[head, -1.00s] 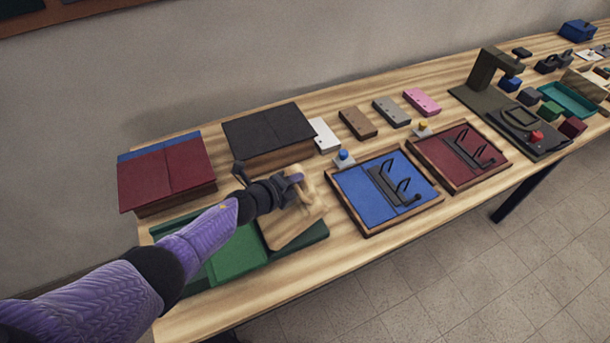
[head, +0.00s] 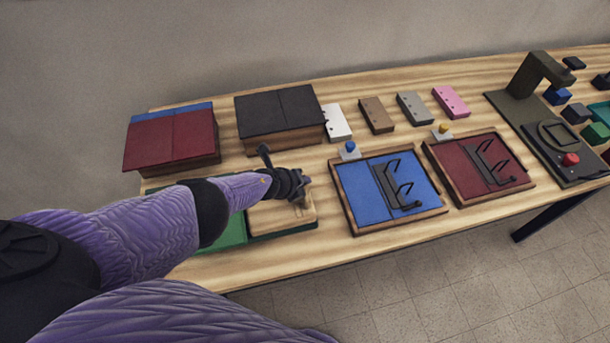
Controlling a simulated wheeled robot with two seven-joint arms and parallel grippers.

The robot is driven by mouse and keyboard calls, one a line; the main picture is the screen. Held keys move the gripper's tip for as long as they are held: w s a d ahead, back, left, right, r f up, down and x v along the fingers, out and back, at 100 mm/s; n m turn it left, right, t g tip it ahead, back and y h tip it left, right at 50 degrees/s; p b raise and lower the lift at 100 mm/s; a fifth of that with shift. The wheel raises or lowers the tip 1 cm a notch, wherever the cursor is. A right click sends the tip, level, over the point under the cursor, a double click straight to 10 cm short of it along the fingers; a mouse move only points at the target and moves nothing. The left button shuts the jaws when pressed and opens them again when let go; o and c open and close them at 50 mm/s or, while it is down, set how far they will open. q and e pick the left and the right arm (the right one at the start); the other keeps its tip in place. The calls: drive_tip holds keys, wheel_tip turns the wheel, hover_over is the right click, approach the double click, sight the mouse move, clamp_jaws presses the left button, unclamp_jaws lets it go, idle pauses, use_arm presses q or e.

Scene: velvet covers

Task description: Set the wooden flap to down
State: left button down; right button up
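The wooden flap (head: 284,217) is a pale wood panel at the right end of a green base (head: 232,232), near the front left of the table. It looks to lie flat or nearly flat on the base. My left arm reaches in from the left and covers much of the base. My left gripper (head: 302,190) is at the flap's upper right part, touching it or just above it. Its fingers are small and dark, so I cannot tell whether they are closed on anything. My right gripper is not in view.
Behind stand a dark red-covered box (head: 170,140) and a black-covered box (head: 278,115). To the right are a blue panel (head: 360,190) and a red panel (head: 460,165) with black handles. The table's front strip is clear.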

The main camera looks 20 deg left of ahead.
sight(285, 208)
use_arm(q)
drive_tip(key=shift+f, duration=0.45)
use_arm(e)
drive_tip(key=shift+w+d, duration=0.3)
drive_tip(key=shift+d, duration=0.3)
use_arm(q)
drive_tip(key=shift+s, duration=0.1)
drive_tip(key=shift+d, duration=0.1)
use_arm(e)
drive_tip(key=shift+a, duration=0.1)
use_arm(q)
drive_tip(key=c, duration=0.6)
unclamp_jaws()
drive_tip(key=p+v, duration=1)
drive_tip(key=shift+d, duration=0.1)
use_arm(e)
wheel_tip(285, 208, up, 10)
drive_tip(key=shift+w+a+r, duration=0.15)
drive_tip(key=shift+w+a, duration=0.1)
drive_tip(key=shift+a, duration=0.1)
